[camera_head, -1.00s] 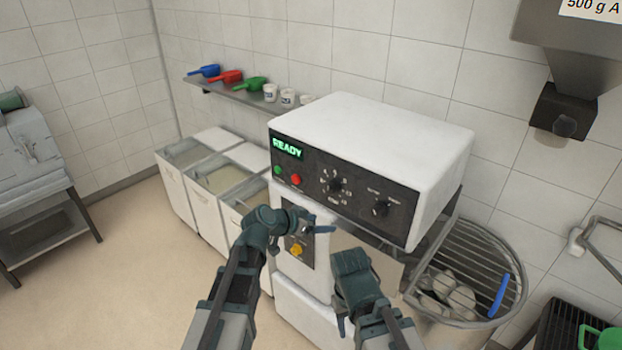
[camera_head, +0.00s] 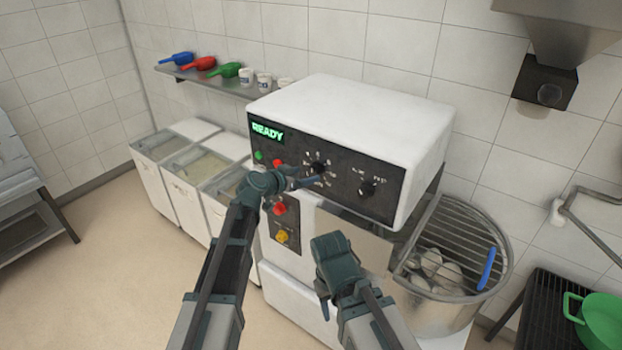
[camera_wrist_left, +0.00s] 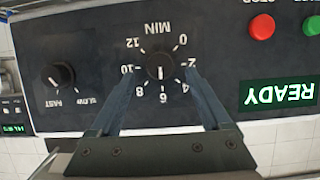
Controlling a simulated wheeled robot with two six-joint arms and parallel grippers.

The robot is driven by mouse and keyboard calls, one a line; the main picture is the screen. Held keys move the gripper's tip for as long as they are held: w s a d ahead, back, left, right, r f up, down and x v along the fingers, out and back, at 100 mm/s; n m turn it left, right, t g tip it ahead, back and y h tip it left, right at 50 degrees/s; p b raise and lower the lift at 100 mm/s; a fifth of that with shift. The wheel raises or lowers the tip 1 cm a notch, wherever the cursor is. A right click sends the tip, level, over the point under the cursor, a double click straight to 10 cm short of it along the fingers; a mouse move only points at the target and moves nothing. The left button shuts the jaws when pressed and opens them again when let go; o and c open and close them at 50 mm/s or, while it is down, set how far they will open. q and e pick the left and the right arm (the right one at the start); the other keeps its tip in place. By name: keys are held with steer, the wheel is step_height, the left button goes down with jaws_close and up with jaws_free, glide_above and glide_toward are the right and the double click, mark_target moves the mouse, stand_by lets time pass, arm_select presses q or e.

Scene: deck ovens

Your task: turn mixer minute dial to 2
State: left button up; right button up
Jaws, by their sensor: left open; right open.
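The mixer (camera_head: 350,110) has a dark front panel with a lit READY display (camera_head: 267,132). Its black minute dial (camera_head: 318,168) also shows, upside down, in the left wrist view (camera_wrist_left: 160,66), ringed by numbers from 0 to 12. A pale mark on the knob appears to point towards 6. My left gripper (camera_head: 308,181) is open in front of the dial. In the left wrist view its fingers (camera_wrist_left: 163,76) lie on either side of the knob, apart from it. My right gripper (camera_head: 325,305) is open and empty, low in front of the mixer.
A slow/fast knob (camera_head: 367,188) sits beside the dial. Red and green buttons (camera_head: 259,156) lie under the display. A red knob (camera_head: 279,209) and a yellow one (camera_head: 281,237) are below. The guarded bowl (camera_head: 440,262) stands right; ingredient bins (camera_head: 165,190) stand left.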

mark_target(312, 173)
arm_select(q)
steer(key=shift+b+x, duration=0.65)
steer(key=shift+x, duration=1.7)
steer(key=c, duration=1.2)
